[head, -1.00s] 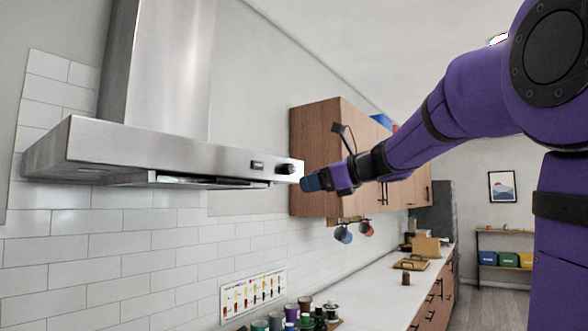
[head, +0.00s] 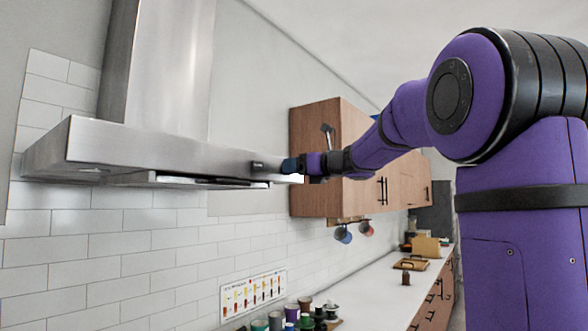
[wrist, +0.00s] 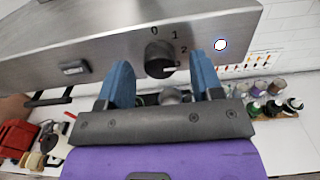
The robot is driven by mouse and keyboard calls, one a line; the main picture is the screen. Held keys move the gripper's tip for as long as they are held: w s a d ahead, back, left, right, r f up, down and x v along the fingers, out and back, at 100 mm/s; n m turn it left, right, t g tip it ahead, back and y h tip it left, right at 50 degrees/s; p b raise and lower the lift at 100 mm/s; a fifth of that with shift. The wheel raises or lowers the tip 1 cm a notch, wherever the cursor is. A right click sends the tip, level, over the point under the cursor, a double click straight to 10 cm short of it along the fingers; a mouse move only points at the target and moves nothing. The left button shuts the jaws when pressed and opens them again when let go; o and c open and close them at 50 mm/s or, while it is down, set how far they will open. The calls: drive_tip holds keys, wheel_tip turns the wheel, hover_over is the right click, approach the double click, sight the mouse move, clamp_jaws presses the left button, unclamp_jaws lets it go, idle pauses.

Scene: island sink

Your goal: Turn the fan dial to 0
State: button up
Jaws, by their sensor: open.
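The fan dial (wrist: 159,58) is a round black knob on the front of the steel range hood (head: 150,150). In the wrist view, the marks 0, 1 and 2 run from above the dial around its right side. A small pale mark shows at its lower right; I cannot tell whether it is the pointer. My gripper (wrist: 160,66) is open, with one blue finger on each side of the dial and a visible gap to both. In the head view, my gripper (head: 291,165) is at the hood's right end and hides the dial.
Wooden wall cabinets (head: 316,150) stand just beyond the hood. Bottles and jars (head: 305,318) stand on the counter below.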

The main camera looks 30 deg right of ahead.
drive_tip(key=shift+w+a, duration=0.2)
drive_tip(key=shift+w, duration=0.3)
drive_tip(key=c, duration=0.9)
